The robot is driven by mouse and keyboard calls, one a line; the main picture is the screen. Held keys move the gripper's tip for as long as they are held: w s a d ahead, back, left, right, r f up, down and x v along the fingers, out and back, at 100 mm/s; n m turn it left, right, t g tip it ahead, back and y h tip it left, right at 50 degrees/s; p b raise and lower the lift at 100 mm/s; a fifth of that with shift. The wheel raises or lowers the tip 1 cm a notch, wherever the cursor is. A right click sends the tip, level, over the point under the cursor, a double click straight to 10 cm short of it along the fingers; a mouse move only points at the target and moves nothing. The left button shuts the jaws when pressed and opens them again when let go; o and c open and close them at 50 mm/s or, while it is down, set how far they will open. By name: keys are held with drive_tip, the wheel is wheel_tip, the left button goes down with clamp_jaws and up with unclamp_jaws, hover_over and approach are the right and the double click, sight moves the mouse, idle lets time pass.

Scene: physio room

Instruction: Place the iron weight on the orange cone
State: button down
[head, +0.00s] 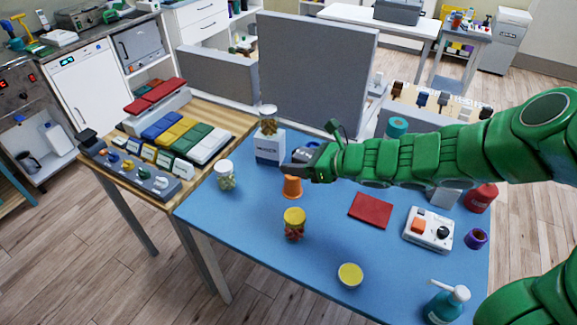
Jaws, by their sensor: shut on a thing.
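The orange cone (292,188) stands on the blue table, in the left-middle part. My green arm reaches in from the right, and my gripper (297,169) is at the cone's top, seen from behind and above. The gripper is shut on a dark thing, which I take to be the iron weight. The dark fingers and the weight blend together, so its outline is unclear. The cone's tip is hidden by the gripper. I cannot tell whether the weight touches the cone.
A white box (269,148) with a jar on top stands just behind the gripper. Jars (226,176) (294,225), a yellow-lidded tub (350,275), a red cloth (371,210) and a white control box (428,229) are on the blue table (250,255). Its front left is clear.

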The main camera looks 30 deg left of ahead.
drive_tip(key=shift+w+a+f, duration=1.15)
drive_tip(key=shift+w+f, duration=0.2)
drive_tip(key=shift+w+a+f, duration=1.15)
drive_tip(key=shift+w+f, duration=0.15)
drive_tip(key=shift+w, duration=0.05)
drive_tip(key=shift+w+a+f, duration=1.15)
drive_tip(key=shift+w+f, duration=0.2)
drive_tip(key=shift+w+a+f, duration=0.15)
drive_tip(key=shift+f, duration=1.65)
drive_tip(key=shift+f, duration=0.15)
drive_tip(key=shift+c, duration=2)
unclamp_jaws()
